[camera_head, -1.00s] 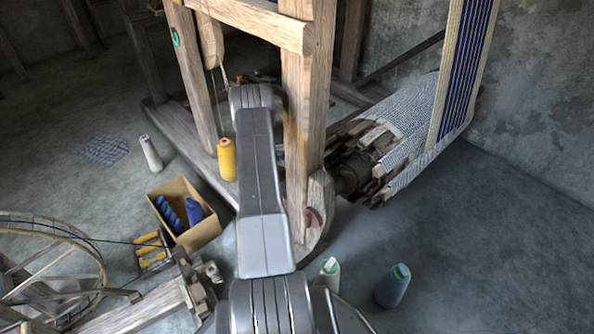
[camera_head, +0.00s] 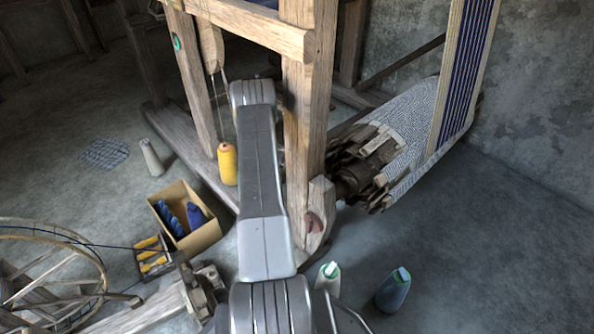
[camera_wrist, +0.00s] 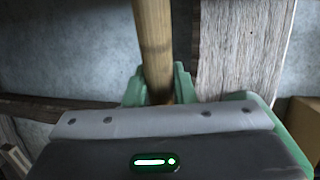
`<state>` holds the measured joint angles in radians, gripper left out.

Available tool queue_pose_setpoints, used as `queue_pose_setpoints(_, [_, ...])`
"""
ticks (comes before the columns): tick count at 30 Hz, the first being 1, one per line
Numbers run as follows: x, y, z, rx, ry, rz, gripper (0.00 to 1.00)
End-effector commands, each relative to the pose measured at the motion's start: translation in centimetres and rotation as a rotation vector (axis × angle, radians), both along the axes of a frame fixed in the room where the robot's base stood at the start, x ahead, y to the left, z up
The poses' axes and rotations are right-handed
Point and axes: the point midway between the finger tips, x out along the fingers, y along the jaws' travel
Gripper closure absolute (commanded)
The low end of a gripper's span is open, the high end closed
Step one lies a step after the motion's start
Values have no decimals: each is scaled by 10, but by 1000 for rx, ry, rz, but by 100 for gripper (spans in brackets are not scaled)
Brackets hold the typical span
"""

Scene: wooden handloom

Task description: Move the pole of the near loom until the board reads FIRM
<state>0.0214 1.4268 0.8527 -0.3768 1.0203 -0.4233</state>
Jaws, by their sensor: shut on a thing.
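A pale round wooden pole (camera_wrist: 154,45) runs up through the wrist view. My gripper (camera_wrist: 158,90), with green fingers, is shut around its lower part. In the head view my own arm hides the gripper and the pole. The near loom's thick wooden post (camera_head: 306,100) stands just right of my arm. The loom's roll (camera_head: 405,125), wrapped in blue-and-white cloth, lies right of the post with wooden pieces around its end. I cannot see a board with readable words in either view.
A cardboard box (camera_head: 205,236) with blue spools, a yellow cone (camera_head: 227,164) and a grey-white cone (camera_head: 151,157) stand left of my arm. Two cones, whitish (camera_head: 329,277) and blue (camera_head: 393,290), stand at front right. A spinning wheel (camera_head: 88,265) is at left. Floor at far right is clear.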

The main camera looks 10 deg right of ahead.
Motion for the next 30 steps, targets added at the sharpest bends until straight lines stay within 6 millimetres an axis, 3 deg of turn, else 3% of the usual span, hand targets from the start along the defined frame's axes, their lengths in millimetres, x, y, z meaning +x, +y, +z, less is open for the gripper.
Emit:
queue_pose_setpoints(1, [5,1,15,11,-28,1,100])
queue_pose_setpoints(3, [7,3,21,27,-52,1,100])
queue_pose_setpoints(14, [8,4,22,39,-69,1,100])
queue_pose_setpoints(15, [8,4,22,39,-69,2,71])
queue_pose_setpoints(17, [8,4,22,39,-69,1,59])
queue_pose_setpoints(26, [7,4,22,38,-66,2,57])
queue_pose_setpoints(30, [8,7,34,38,-68,2,57])
